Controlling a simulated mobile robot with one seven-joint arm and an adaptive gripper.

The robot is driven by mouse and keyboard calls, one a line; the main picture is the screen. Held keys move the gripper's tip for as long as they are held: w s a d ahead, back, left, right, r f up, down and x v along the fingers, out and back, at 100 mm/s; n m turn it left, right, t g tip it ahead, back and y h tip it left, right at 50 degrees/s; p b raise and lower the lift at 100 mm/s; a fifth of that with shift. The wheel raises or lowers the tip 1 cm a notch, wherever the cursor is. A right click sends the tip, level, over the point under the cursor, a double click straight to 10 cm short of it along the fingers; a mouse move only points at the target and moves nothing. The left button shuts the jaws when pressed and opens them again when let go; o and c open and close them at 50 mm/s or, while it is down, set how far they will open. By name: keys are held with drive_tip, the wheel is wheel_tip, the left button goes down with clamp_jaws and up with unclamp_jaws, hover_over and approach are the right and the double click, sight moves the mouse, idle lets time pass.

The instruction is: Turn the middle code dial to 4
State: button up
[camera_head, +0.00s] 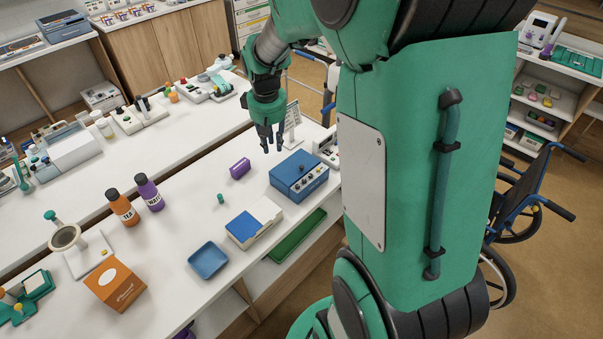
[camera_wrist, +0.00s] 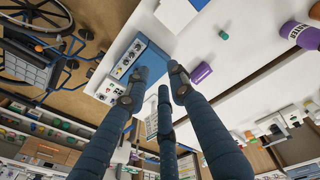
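The blue box (camera_head: 293,168) with a row of small code dials (camera_head: 308,178) on its front panel stands near the table's right front edge. In the wrist view the box (camera_wrist: 158,60) and its dials (camera_wrist: 127,62) lie at the upper left, partly hidden by a finger. The dial settings are too small to read. My gripper (camera_head: 271,147) hangs above the table, just behind and left of the box in the head view. Its three fingers (camera_wrist: 160,82) are apart in the wrist view, with nothing between them.
A purple block (camera_head: 240,168) lies left of the box. A blue-and-white box (camera_head: 244,231), a blue tray (camera_head: 208,261) and a green tray (camera_head: 297,236) are in front. A white device (camera_head: 326,148) and a sign stand (camera_head: 291,117) are close by.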

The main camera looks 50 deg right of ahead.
drive_tip(key=d+f+n+p, duration=0.2)
drive_tip(key=d+f+n, duration=0.3)
drive_tip(key=d+n, duration=0.25)
drive_tip(key=n+g+y+p, duration=0.1)
drive_tip(key=n+p, duration=0.2)
drive_tip(key=n, duration=0.8)
hover_over(304, 180)
wheel_tip(304, 180, down, 8)
drive_tip(key=shift+r, duration=0.15)
wheel_tip(304, 180, down, 14)
drive_tip(key=shift+r, duration=0.1)
clamp_jaws()
